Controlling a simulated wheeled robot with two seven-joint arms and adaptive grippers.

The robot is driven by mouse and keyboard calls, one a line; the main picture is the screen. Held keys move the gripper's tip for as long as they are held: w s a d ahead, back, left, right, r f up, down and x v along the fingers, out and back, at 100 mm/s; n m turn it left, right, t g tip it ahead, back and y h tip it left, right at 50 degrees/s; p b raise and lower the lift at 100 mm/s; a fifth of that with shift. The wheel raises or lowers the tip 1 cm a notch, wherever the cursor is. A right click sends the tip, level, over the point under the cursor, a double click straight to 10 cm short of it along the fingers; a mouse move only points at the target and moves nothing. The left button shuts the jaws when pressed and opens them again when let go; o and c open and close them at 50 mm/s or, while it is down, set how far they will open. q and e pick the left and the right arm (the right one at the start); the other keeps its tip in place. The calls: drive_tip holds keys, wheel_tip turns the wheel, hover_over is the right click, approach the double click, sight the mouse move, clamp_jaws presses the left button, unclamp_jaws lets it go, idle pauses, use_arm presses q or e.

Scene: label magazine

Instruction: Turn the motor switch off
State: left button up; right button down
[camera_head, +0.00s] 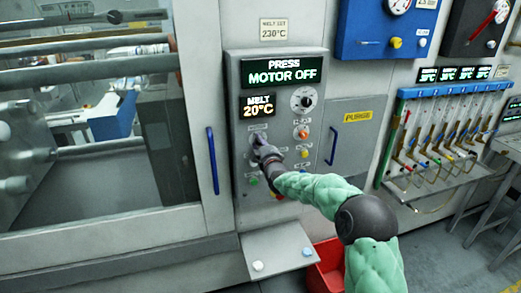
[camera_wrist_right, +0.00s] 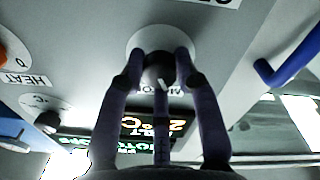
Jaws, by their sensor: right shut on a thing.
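The motor switch (camera_wrist_right: 159,72) is a dark knob with a white mark, on a round pale plate with a partly hidden "MOTOR" label. My right gripper (camera_wrist_right: 160,56) is shut on the knob, with fingers on both sides of it. In the head view, my right gripper (camera_head: 259,140) is at the left of the grey control panel (camera_head: 236,185) and hides most of the switch. The display (camera_head: 282,72) above reads "PRESS MOTOR OFF". My left gripper is not in view.
The heat switch (camera_wrist_right: 12,55) and another black knob (camera_wrist_right: 47,122) are nearby on the panel. A blue handle (camera_head: 212,160) stands left of the panel, and another blue handle (camera_head: 332,146) stands to its right. A red bin (camera_head: 328,268) is below.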

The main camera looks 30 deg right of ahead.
drive_tip(key=shift+n+b, duration=0.3)
drive_tip(key=shift+n, duration=0.3)
drive_tip(key=c, duration=0.9)
unclamp_jaws()
drive_tip(key=v, duration=1.2)
drive_tip(key=shift+f, duration=0.1)
